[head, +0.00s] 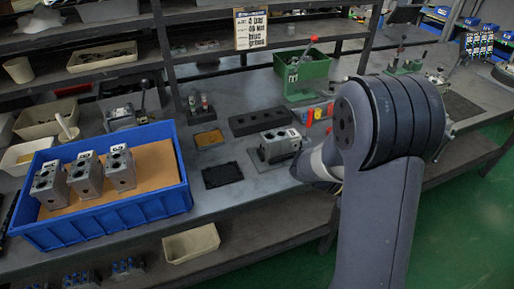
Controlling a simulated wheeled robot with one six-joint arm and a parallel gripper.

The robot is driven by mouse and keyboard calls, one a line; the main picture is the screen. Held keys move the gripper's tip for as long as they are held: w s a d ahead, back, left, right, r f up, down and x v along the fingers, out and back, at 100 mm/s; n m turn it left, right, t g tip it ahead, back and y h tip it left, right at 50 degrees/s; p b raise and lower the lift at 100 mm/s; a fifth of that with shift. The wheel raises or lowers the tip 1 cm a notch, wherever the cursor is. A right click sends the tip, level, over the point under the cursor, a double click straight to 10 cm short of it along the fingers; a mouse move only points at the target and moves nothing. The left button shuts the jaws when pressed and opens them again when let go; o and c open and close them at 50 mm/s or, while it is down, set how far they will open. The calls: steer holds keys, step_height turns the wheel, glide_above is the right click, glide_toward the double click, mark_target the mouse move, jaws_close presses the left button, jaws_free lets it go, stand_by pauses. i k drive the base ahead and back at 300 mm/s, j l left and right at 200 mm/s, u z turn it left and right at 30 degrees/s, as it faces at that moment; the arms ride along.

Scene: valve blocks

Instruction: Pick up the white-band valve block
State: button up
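A grey valve block (280,146) stands on the bench, left of my arm, with a small white mark at its top right; whether this is a white band is too small to tell. Several similar grey valve blocks (85,179) stand in a row in the blue bin at the left, with pale marks on top. My gripper (312,166) is beside the right side of the lone block, mostly hidden by my arm. Its fingertips are not clear, so I cannot tell whether it is open or touches the block.
The blue bin (108,213) has an orange-brown floor with free room at its right. A black pad (222,175) lies left of the lone block. A dark holed rack (263,120) and red, yellow and blue parts (318,113) are behind it. A green fixture (303,72) stands farther back.

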mark_target(278, 141)
steer(key=i+j+u, duration=0.1)
steer(key=u, duration=0.3)
steer(key=i+u, duration=0.3)
steer(key=u, duration=0.15)
steer(key=i+l+u, duration=0.1)
steer(key=u, duration=0.3)
steer(key=i+l, duration=0.15)
steer(key=i, duration=0.2)
